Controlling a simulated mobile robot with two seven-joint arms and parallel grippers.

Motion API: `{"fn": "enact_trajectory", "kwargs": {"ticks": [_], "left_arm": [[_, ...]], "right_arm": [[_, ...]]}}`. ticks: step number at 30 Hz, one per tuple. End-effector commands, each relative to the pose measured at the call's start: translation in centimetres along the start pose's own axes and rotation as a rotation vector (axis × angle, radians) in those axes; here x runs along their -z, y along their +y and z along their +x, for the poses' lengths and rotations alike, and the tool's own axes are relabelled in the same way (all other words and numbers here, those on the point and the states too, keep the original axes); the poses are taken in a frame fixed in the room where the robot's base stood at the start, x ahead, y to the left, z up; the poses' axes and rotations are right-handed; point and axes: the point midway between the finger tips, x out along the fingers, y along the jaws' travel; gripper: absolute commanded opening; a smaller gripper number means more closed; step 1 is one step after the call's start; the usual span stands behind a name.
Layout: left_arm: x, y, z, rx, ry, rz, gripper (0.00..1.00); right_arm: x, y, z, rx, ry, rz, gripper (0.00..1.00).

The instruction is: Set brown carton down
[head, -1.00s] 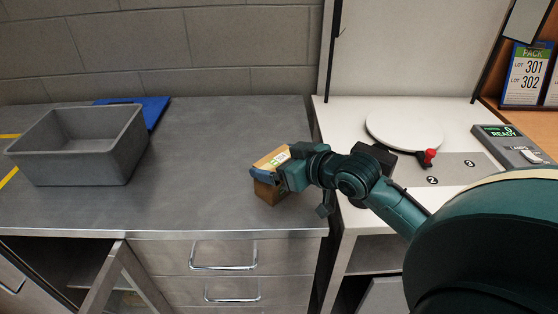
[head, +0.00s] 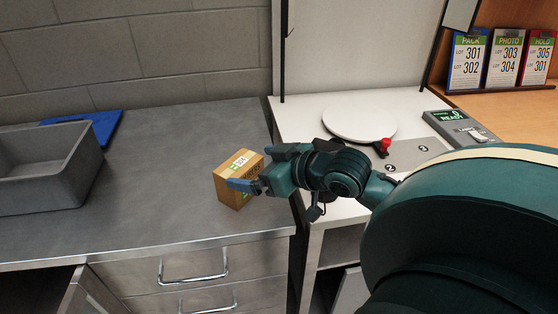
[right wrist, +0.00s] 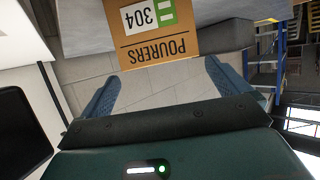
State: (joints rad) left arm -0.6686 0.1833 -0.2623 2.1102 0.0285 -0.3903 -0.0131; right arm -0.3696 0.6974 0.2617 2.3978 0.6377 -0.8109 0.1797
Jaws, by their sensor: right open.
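The brown carton (head: 236,172) stands on the grey metal counter, near its right end. It has a white and green label. In the right wrist view the carton (right wrist: 150,36) shows "304" and "POURERS" upside down, ahead of the fingertips. My right gripper (head: 254,168) is open beside the carton, on its right side, and its two blue fingers (right wrist: 160,85) are spread with nothing between them in the wrist view. Part of the carton's right side is hidden by the gripper in the head view. My left gripper is not in view.
A grey bin (head: 52,172) stands on the counter at the left, with a blue flat item (head: 95,128) behind it. A white table to the right holds a round white plate (head: 358,124), a red knob (head: 383,146) and a display box (head: 460,130). Counter between bin and carton is clear.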

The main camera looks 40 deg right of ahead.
Motion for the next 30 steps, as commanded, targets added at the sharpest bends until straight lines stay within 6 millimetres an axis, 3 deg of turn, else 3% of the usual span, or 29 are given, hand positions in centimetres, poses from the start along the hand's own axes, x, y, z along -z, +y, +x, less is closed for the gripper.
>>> {"fn": "enact_trajectory", "kwargs": {"ticks": [6,12,19,30], "left_arm": [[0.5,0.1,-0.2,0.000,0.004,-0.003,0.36],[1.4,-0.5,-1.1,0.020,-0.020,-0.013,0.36],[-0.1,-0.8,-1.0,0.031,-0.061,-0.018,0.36],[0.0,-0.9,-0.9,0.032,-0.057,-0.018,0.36]], "right_arm": [[0.1,-0.1,-3.9,0.002,-0.005,0.000,1.00],[0.3,-0.1,-5.7,0.004,-0.003,0.004,1.00],[0.1,0.0,-6.4,0.001,0.000,0.000,1.00],[0.0,0.0,-6.3,0.001,0.001,0.000,1.00]]}}
